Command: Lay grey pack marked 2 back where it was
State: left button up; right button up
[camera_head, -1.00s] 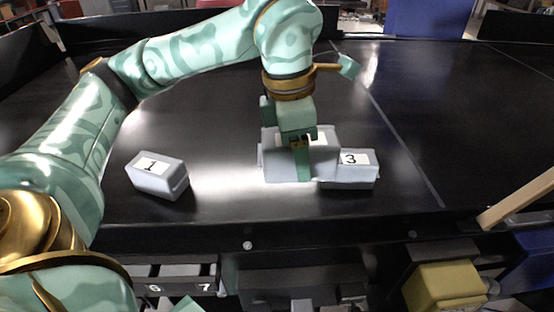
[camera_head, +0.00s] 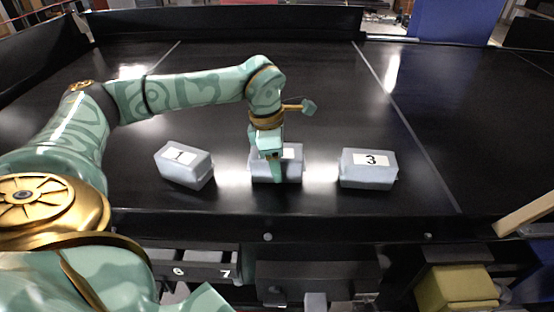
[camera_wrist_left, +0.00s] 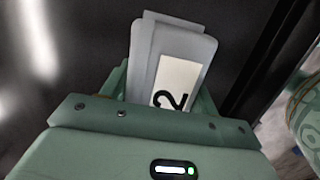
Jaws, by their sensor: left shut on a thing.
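The grey pack marked 2 (camera_head: 292,170) is between the other two packs, at or just above the black conveyor surface; I cannot tell if it touches. My left gripper (camera_head: 272,165) comes down on it from above and is shut on it, one finger across its near face. In the left wrist view the pack (camera_wrist_left: 176,48) lies between the fingers, with its white label and black 2 showing. Grey pack 1 (camera_head: 186,172) is to its left and grey pack 3 (camera_head: 368,175) to its right, both apart from it. My right gripper is not in view.
The conveyor (camera_head: 330,90) is bare behind the packs. Below its front edge are a bay marked 6 and 7 (camera_head: 195,268) and a yellow block (camera_head: 455,288). A wooden bar (camera_head: 525,215) juts in at the right.

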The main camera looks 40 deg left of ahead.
pick_arm(q)
jog(key=shift+w+f, duration=0.1)
jog(key=o, duration=1.3)
jog(key=shift+d+f, duration=0.1)
jog(key=r, duration=0.4)
jog(key=s+a+r, duration=0.1)
jog(key=r, duration=0.3)
jog(key=r+p, duration=0.1)
jog(key=r, duration=0.3)
jog(key=shift+s+a+r, duration=0.1)
jog(key=shift+s+a, duration=0.1)
jog(key=shift+a, duration=0.05)
